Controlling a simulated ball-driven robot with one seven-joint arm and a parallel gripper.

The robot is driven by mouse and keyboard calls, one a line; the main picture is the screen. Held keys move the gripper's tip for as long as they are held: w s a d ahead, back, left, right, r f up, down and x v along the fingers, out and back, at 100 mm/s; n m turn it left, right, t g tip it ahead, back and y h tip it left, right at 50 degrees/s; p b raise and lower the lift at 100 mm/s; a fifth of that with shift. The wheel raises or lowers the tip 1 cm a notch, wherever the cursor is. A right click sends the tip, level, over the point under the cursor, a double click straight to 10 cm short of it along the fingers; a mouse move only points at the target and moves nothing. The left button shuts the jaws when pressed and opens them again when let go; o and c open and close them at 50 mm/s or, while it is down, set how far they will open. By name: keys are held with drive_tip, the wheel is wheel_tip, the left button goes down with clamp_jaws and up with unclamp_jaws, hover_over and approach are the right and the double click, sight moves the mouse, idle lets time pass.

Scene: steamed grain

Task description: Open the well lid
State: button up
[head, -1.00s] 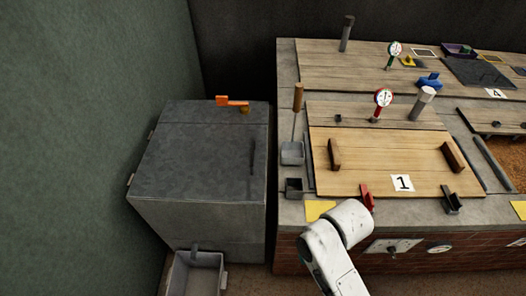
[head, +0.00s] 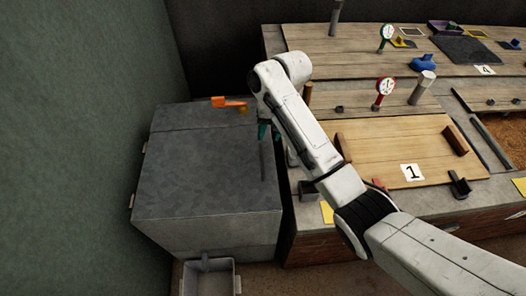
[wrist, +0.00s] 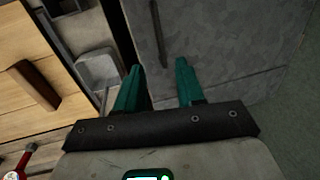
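The well looks like the large grey box at the left, with its flat grey lid (head: 205,165) closed on top. A dark bar handle (head: 264,158) lies along the lid's right side. It also shows in the wrist view (wrist: 158,32), just ahead of the fingertips. My gripper (wrist: 158,66) has two teal fingers, apart with nothing between them, above the lid's right edge. The handle is roughly in line with the gap and no contact shows. In the head view my arm hides most of the gripper, with a bit of teal finger showing beside the lid.
An orange lever (head: 229,102) sits at the box's back edge. A grey trough (head: 208,280) stands in front. At the right is a counter with wooden board 1 (head: 385,150), and gauges behind it. A grey scoop (wrist: 97,68) lies beside the gripper. A green wall borders the left.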

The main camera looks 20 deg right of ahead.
sight(262, 157)
drive_tip(key=f, duration=0.3)
drive_tip(key=a+f, duration=0.1)
drive_tip(key=f, duration=0.5)
drive_tip(key=shift+w+a+f, duration=0.2)
drive_tip(key=shift+a+f, duration=0.05)
drive_tip(key=shift+a, duration=0.15)
drive_tip(key=shift+c, duration=0.4)
clamp_jaws()
